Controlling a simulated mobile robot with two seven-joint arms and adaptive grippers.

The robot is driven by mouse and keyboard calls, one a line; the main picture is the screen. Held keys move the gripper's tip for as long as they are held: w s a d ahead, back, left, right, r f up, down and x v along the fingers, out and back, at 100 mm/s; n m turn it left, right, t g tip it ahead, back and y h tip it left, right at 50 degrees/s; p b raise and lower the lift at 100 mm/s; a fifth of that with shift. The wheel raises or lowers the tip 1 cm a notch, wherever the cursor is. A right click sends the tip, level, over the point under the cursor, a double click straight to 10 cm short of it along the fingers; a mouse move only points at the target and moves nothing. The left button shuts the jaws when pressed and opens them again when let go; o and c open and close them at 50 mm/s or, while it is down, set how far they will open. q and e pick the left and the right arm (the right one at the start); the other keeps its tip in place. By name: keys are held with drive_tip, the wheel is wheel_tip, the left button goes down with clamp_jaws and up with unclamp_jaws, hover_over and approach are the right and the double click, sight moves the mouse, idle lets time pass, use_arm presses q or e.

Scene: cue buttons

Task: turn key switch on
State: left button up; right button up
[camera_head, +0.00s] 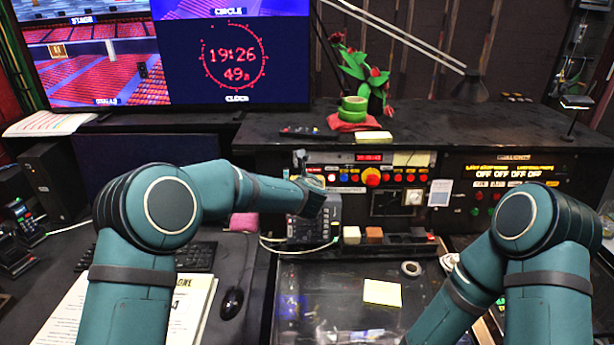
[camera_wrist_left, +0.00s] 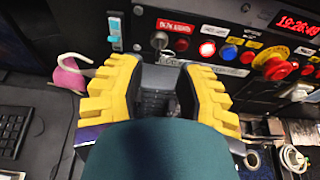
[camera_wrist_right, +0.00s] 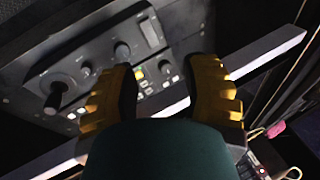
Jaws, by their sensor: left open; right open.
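In the head view my left gripper (camera_head: 312,197) is in front of the panel's left end, where I cannot make out the switch. My right gripper (camera_wrist_right: 166,68) is open and empty over a grey control panel with knobs in the right wrist view; the head view does not show its fingers.
A telephone-like keypad unit (camera_head: 310,228) stands below. A yellow note (camera_head: 382,292) lies on the desk. A plant (camera_head: 365,80) stands on the shelf.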

use_arm(q)
drive_tip(key=p+x, duration=0.1)
drive_tip(key=x, duration=0.5)
drive_tip(key=shift+w+f, duration=0.1)
drive_tip(key=shift+w, duration=0.15)
clamp_jaws()
